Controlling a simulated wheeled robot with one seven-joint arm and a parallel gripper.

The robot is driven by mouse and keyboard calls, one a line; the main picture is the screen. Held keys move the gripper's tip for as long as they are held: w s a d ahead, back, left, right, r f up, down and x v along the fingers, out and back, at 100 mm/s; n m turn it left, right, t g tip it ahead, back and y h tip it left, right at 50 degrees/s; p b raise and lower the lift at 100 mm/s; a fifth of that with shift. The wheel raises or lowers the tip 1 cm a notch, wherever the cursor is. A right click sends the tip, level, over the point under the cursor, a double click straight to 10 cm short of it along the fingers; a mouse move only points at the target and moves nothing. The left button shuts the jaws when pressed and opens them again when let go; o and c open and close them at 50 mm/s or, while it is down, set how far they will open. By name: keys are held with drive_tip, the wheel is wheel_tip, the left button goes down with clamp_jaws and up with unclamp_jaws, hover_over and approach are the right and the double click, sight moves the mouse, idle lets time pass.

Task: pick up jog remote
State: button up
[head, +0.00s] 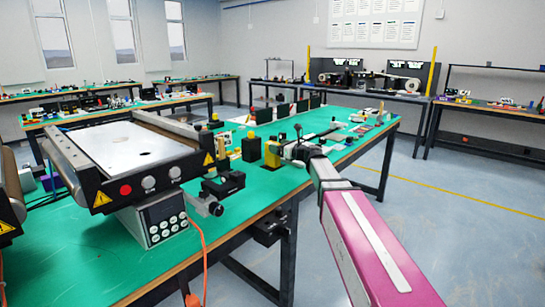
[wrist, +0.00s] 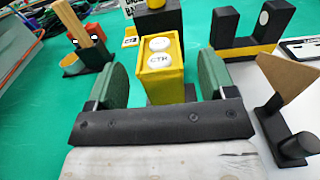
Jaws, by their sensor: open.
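The jog remote appears to be the yellow box (wrist: 160,78) with two white round buttons, one marked "CTR", in the wrist view. It stands between the two green finger pads of my gripper (wrist: 164,85), with space showing on both sides. My gripper is open and its palm bar hides the box's lower end. In the head view my gripper (head: 300,152) is over the green bench top, beside a yellow thing (head: 272,154) that is probably the same box.
A black block with a yellow top (wrist: 155,18) stands just behind the box. A black U-shaped holder (wrist: 250,32) is at right, with a brown wedge (wrist: 285,75) nearer. A dark green holder with a wooden piece (wrist: 88,55) is at left. A conveyor (head: 130,150) fills the bench's left side.

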drive_tip(key=x, duration=0.4)
drive_tip(key=c, duration=1.4)
drive_tip(key=shift+o, duration=0.2)
drive_tip(key=shift+r, duration=0.1)
